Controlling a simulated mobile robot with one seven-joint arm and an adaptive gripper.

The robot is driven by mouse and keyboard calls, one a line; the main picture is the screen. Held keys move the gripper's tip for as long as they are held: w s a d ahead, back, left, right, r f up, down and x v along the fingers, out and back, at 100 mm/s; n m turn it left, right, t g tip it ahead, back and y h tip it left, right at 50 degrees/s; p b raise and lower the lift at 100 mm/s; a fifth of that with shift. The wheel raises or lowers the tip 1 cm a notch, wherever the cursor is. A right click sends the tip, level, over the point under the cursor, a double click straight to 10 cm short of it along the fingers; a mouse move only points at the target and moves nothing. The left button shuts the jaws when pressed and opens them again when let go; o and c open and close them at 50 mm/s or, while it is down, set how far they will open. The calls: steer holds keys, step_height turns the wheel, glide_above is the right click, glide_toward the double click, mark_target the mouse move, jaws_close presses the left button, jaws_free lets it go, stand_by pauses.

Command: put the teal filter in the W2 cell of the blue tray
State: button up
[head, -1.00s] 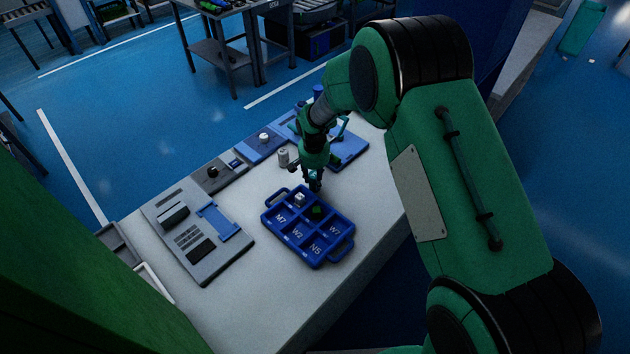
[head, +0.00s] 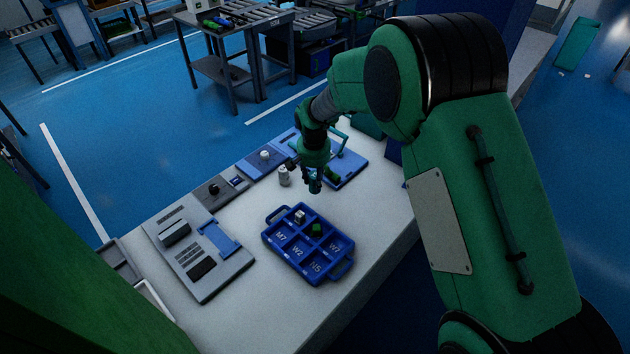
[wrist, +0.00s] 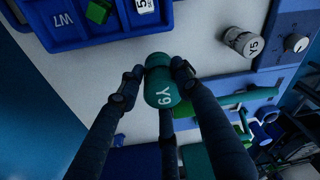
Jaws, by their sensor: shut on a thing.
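My gripper (wrist: 158,70) is shut on the teal filter (wrist: 162,92), a short rounded cylinder marked Y9, in the wrist view. In the head view my gripper (head: 315,188) is just beyond the back edge of the blue tray (head: 267,236), with the filter held above the table. The tray's W2 cell (head: 297,250) looks empty in the head view and is out of the wrist view. The W7 cell (wrist: 62,20) shows in the wrist view's upper left corner.
A green piece (head: 316,230) and a white piece (head: 300,217) sit in the tray's rear cells. A white cylinder (wrist: 242,41) marked Y5 stands behind the tray. A grey panel (head: 212,262) lies to the left. Bare tabletop surrounds the tray.

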mark_target(297, 252)
stand_by(0.4)
steer(key=shift+s+a+f, duration=0.1)
steer(key=shift+s+a, duration=0.05)
steer(key=shift+s, duration=0.5)
steer(key=s+f+m, duration=0.2)
steer(key=s, duration=1.4)
steer(key=s+f+m, duration=0.2)
steer(key=s, duration=1.4)
steer(key=shift+d+m, duration=0.25)
steer(key=shift+m, duration=0.15)
steer(key=w+a, duration=0.2)
steer(key=w, duration=0.2)
steer(key=w+a+f+b, duration=0.1)
steer(key=w+a, duration=0.1)
steer(key=w, duration=0.3)
steer(key=w+a, duration=0.2)
steer(key=w, duration=0.3)
steer(key=shift+a+f+b, duration=0.15)
steer(key=shift+b, duration=0.15)
steer(key=shift+w+a, duration=0.15)
steer(key=shift+w, duration=0.15)
steer(key=shift+f+b, duration=0.55)
steer(key=shift+f, duration=1.25)
